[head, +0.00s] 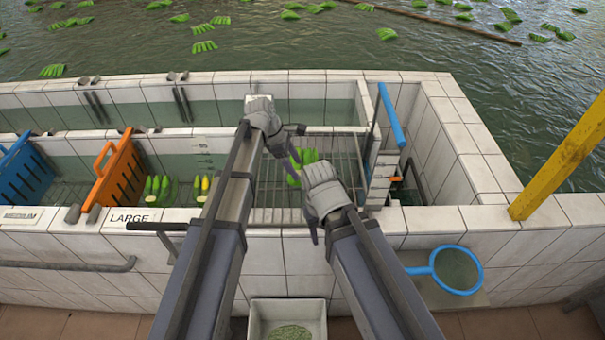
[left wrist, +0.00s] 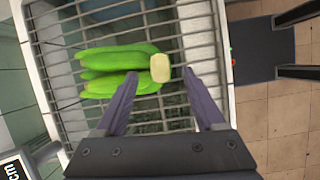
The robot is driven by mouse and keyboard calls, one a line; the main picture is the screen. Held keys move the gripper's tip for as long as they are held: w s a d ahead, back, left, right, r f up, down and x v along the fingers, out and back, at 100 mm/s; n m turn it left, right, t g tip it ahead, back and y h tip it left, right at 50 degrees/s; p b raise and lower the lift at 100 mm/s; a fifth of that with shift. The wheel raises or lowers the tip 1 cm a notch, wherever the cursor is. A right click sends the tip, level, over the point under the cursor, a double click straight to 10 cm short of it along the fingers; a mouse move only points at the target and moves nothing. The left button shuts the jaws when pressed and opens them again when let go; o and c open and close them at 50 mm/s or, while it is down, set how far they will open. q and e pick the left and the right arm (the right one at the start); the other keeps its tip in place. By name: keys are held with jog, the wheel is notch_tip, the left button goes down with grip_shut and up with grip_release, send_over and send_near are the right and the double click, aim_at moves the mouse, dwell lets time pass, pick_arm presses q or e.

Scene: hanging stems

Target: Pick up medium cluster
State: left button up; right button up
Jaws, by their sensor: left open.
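A green banana cluster (head: 306,160) lies on a metal rack (head: 277,190) in the tiled basin, partly covered by my grippers in the head view. In the left wrist view the cluster (left wrist: 115,72) lies on the wire bars with its pale cut crown (left wrist: 160,68) toward my fingers. My left gripper (head: 294,145) is above the rack beside the cluster. In the left wrist view its fingers (left wrist: 160,73) are apart, one on each side of the crown; contact is not clear. My right gripper (head: 304,208) is in front of the cluster; its jaw opening is not clear.
An orange divider (head: 118,170) and a blue divider (head: 24,172) stand in the channel at left, behind a LARGE label (head: 133,218). More bananas (head: 158,188) float there. A blue-rimmed net (head: 456,270) and a yellow post (head: 562,158) are at right. A white bin (head: 286,309) stands below.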

pick_arm(q)
jog(key=b+x, duration=0.1)
jog(key=x, duration=0.1)
jog(key=shift+f+b, duration=0.3)
jog(key=shift+f, duration=0.05)
pick_arm(e)
notch_tip(320, 180, down, 2)
jog(key=shift+f, duration=0.2)
pick_arm(q)
jog(key=shift+r, duration=0.1)
grip_shut()
